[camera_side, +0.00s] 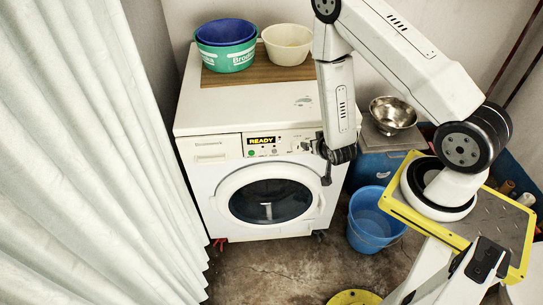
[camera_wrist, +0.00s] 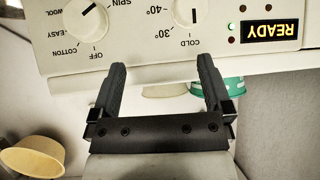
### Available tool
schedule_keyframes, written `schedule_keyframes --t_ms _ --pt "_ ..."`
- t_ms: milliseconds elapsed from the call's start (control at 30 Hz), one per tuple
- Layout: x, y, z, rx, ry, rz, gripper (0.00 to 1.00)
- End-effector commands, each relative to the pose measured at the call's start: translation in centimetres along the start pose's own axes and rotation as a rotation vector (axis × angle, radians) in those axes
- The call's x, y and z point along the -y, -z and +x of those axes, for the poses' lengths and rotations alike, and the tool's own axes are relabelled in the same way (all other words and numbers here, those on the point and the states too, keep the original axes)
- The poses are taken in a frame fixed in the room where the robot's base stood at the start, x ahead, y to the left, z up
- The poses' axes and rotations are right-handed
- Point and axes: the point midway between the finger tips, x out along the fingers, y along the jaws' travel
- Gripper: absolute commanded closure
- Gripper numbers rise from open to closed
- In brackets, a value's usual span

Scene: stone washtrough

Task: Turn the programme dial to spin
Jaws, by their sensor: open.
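The programme dial (camera_wrist: 85,22) is a round white knob at the upper left of the wrist view, cut by the top edge. OFF, COTTON, EASY, WOOL and SPIN are printed around it. A short dark mark shows on the dial; which label it points at is hard to tell. My gripper (camera_wrist: 162,66) is open and empty, its fingers apart, over the panel's lower edge and to the right of the dial. In the side view my gripper (camera_side: 316,147) is at the right end of the washing machine's (camera_side: 215,180) front panel and hides the dial area.
A temperature dial (camera_wrist: 190,12) is beside the programme dial. The display (camera_wrist: 270,31) reads READY. Tubs (camera_side: 228,62) and a cream bowl (camera_side: 288,52) stand on the machine. A blue bucket (camera_side: 368,222) is on the floor; a curtain (camera_side: 90,150) hangs at left.

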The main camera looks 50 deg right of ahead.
Motion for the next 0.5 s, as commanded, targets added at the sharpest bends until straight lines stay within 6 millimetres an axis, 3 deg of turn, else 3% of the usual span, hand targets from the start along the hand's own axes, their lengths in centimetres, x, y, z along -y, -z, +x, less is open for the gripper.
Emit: schedule_keyframes --t_ms 500 --pt "3.8 2.5 -1.6 0.128 0.083 -0.055 0.0"
